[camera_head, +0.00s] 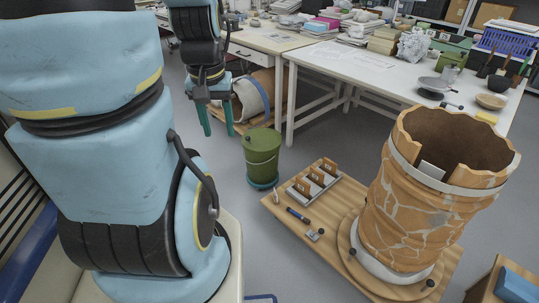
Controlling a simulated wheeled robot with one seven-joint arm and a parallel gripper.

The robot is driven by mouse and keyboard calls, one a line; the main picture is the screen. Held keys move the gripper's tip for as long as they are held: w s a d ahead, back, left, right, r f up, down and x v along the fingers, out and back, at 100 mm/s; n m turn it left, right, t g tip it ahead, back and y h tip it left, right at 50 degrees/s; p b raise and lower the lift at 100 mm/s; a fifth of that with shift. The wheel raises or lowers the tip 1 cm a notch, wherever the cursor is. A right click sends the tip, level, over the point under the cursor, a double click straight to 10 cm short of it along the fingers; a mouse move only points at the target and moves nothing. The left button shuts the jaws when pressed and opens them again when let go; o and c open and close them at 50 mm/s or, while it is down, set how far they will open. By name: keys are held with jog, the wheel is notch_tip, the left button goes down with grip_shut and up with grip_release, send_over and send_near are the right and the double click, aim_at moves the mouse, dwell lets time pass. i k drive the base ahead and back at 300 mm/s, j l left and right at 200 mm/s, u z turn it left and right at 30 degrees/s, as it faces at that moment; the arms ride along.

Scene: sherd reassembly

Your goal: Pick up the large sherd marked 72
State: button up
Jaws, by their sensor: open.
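My gripper (218,118) hangs with its two green fingers apart and pointing down, upper left of centre. It is empty. Behind and beside it, a large curved orange-brown piece (267,84) with a pale, blue-edged side lies on a low wooden surface; the gripper partly hides it. I cannot read any number on it. Several small orange-brown sherds (316,179) stand in a white rack; their marks are too small to read. A big reassembled clay vessel (412,214) with pale joints and a gap at its rim stands at the right.
A green lidded bucket (262,157) stands on the floor below and right of my gripper. The vessel stands on a wooden platform (290,236) with small tools. White tables (335,62) with clutter stand behind. Grey floor lies open between bucket and tables.

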aim_at(316, 176)
jog(key=i+j+u, duration=0.1)
jog(key=i+u, duration=0.3)
jog(key=i, duration=0.15)
jog(key=i+u, duration=0.4)
jog(key=i, duration=0.15)
jog(key=i+z, duration=0.5)
jog(key=i, duration=0.25)
jog(key=i+z, duration=0.6)
jog(key=z, duration=0.15)
